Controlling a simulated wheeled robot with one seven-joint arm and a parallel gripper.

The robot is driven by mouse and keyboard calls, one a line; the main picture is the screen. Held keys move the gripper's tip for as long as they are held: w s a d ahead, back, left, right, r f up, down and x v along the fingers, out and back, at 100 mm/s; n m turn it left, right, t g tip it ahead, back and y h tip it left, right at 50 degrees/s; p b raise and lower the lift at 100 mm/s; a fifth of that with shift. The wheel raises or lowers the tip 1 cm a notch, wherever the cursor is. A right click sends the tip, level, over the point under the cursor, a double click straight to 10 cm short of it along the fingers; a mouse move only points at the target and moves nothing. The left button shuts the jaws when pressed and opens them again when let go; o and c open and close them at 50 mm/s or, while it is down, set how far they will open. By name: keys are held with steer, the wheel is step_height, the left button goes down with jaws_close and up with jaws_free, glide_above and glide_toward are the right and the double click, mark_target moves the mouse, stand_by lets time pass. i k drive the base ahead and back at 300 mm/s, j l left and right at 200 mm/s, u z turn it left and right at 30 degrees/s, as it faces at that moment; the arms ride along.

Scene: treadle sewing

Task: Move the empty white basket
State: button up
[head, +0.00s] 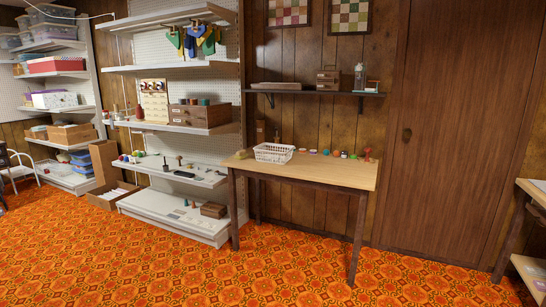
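The white basket (273,153) stands upright on the left part of a light wood table (320,172) against the panelled wall. It has a lattice wall and looks empty, though its floor is only partly visible from here. It sits close to the table's left edge. My gripper is not in view.
Several small coloured items (335,153) line the back of the table, right of the basket. A dark wall shelf (315,92) hangs above. White shelving (180,128) stands to the left. Another table (535,190) is at the right edge. The orange patterned floor (200,270) in front is clear.

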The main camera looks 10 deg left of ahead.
mark_target(267, 158)
steer(key=i+j+u, duration=0.35)
steer(key=i, duration=0.4)
steer(key=i+j+u, duration=0.3)
steer(key=i, duration=0.45)
steer(key=i+u, duration=0.35)
steer(key=i, duration=0.45)
steer(key=i+z, duration=0.1)
steer(key=i, duration=0.45)
steer(key=i+j+z, duration=0.15)
steer(key=i, duration=0.4)
steer(key=i+j+z, duration=0.1)
steer(key=i, duration=0.5)
steer(key=i+j+z, duration=0.1)
steer(key=i+j, duration=0.15)
steer(key=i, duration=0.3)
steer(key=i+j+z, duration=0.1)
steer(key=j, duration=0.15)
steer(key=l, duration=0.2)
